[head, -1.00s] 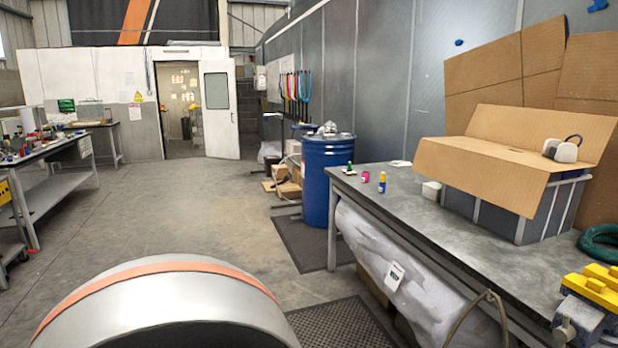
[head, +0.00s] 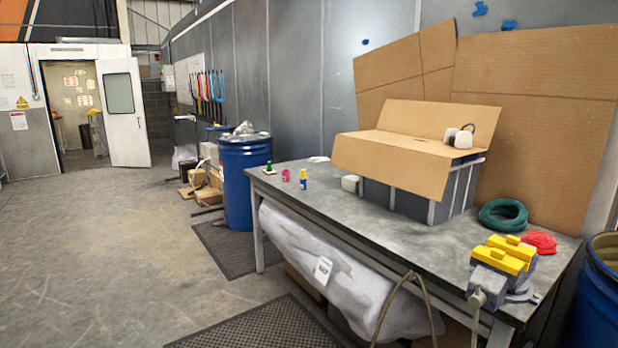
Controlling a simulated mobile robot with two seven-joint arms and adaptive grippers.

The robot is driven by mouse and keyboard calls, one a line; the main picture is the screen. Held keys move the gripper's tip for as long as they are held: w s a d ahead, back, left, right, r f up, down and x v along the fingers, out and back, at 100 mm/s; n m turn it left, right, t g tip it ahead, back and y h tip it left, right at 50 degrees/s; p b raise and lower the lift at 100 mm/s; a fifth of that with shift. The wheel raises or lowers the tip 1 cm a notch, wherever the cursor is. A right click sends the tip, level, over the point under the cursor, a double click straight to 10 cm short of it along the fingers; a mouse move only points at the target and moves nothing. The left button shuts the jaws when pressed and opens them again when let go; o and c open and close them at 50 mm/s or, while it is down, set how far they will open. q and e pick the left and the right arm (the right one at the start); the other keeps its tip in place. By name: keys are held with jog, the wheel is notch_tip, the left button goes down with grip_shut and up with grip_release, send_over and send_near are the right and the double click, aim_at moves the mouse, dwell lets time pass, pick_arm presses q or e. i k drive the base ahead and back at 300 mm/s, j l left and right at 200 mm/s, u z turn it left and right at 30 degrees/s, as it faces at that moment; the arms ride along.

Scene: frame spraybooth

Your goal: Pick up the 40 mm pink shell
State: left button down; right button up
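A small pink object (head: 286,175), which looks like the pink shell, stands on the left part of the grey workbench (head: 345,216) in the head view. A small green item (head: 268,166) stands to its left on a pale base. A small yellow and blue item (head: 303,179) stands to its right. The pink object is apart from both and nothing covers it. Neither of my grippers shows in this view.
A cardboard-topped grey box (head: 400,190), a small white block (head: 350,183), a green coil (head: 503,214), a red cloth (head: 540,241) and a yellow-jawed vise (head: 503,258) occupy the bench. A blue drum (head: 240,185) stands at its left end. The floor (head: 100,260) at left is clear.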

aim_at(286, 173)
jog(key=u, duration=0.2)
jog(key=i+j+u, duration=0.2)
jog(key=i, duration=0.25)
jog(key=i+u, duration=0.25)
jog(key=i, duration=0.25)
jog(key=i+u, duration=0.1)
jog(key=i, duration=1.35)
jog(key=i+j+z, duration=0.2)
jog(key=i+z, duration=0.25)
jog(key=i+j+z, duration=0.4)
jog(key=i, duration=0.2)
jog(key=i+j+z, duration=0.15)
jog(key=z, duration=0.25)
jog(key=i+j+z, duration=0.2)
jog(key=z, duration=0.15)
jog(key=i+j+z, duration=0.15)
jog(key=z, duration=0.25)
jog(key=i+j+z, duration=0.1)
jog(key=j+z, duration=0.6)
jog(key=j, duration=0.25)
